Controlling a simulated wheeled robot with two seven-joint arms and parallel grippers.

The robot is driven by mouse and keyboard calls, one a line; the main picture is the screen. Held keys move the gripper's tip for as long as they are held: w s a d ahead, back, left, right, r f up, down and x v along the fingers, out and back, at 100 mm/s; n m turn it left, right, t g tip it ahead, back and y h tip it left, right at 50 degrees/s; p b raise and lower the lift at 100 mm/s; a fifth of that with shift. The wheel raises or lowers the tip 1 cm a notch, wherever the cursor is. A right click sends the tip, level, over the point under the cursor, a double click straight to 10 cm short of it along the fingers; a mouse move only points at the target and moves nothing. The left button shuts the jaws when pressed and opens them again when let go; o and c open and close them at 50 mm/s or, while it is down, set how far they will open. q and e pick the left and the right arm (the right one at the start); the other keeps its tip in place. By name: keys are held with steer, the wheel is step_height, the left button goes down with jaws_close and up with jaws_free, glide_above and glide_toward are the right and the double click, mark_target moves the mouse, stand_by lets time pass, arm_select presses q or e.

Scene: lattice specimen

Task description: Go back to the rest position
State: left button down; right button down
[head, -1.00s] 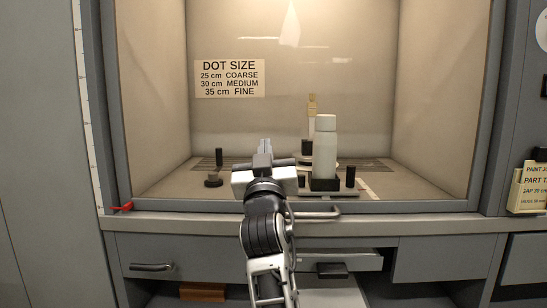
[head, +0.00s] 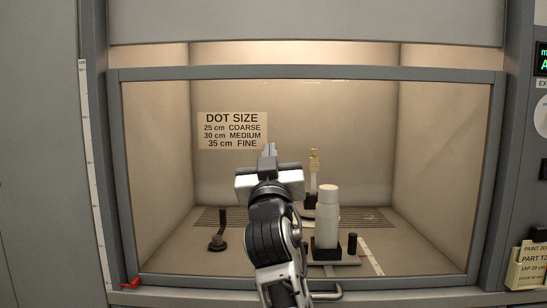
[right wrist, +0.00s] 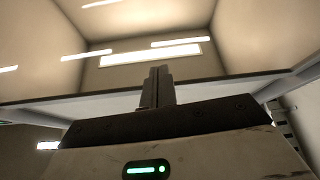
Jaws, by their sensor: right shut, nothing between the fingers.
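My right gripper (head: 269,150) is in the middle of the head view, in front of the booth. Its fingers are together, with nothing between them, and point toward the booth. In the right wrist view its shut fingers (right wrist: 157,87) point at the booth opening and its lit ceiling. Behind my right arm, a white bottle (head: 327,215) stands upright in a dark holder inside the booth. The gripper is apart from it. My left gripper is not in view.
The booth has a grey frame (head: 300,73). Inside are a lattice-like tan piece (head: 314,170) on a dark stand, a small dark stand (head: 217,243) at left and a black cylinder (head: 352,244). A dot size sign (head: 232,130) is on the back wall. A red lever (head: 130,284) sits at lower left.

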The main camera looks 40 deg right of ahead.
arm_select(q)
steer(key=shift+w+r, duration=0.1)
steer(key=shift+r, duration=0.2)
arm_select(e)
steer(key=shift+r, duration=0.3)
